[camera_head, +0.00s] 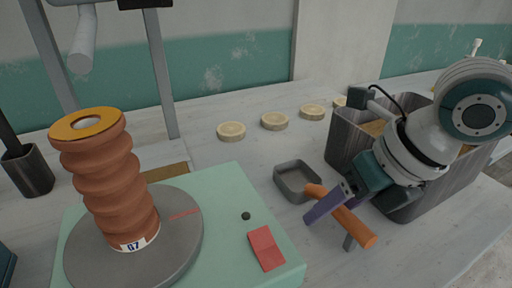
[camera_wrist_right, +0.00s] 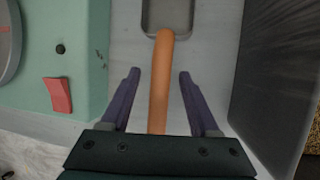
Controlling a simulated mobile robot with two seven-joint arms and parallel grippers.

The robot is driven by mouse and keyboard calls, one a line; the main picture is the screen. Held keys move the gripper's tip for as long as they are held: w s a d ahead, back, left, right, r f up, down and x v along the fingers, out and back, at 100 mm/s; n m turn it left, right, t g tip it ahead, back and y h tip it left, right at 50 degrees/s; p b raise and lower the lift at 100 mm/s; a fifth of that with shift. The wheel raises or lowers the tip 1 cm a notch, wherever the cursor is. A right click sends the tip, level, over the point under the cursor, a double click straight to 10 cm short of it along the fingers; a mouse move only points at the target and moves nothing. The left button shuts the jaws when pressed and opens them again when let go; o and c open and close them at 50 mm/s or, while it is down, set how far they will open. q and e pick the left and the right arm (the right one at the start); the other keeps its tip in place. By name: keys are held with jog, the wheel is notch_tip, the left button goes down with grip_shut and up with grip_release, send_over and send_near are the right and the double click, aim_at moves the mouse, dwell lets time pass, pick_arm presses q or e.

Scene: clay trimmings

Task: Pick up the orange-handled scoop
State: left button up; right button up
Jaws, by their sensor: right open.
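The scoop has a grey square pan (camera_head: 288,191) and an orange handle (camera_head: 352,226); it lies on the pale worktop between the green wheel unit and the grey bin. In the right wrist view its handle (camera_wrist_right: 161,85) runs between the fingers, and its pan (camera_wrist_right: 168,14) is cut off at the top. My right gripper (camera_head: 329,229) is open around the handle, one purple finger on each side. In the right wrist view the gripper (camera_wrist_right: 159,74) shows a gap between each finger and the handle. My left gripper is not in view.
A grey bin (camera_head: 345,140) stands close on the right, behind my right arm. A green wheel unit (camera_head: 225,225) with a ribbed clay column (camera_head: 105,180) and a red patch (camera_head: 266,248) is on the left. Several pale discs (camera_head: 274,121) lie behind the scoop.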

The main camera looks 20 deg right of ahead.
grip_shut()
dwell(0.4)
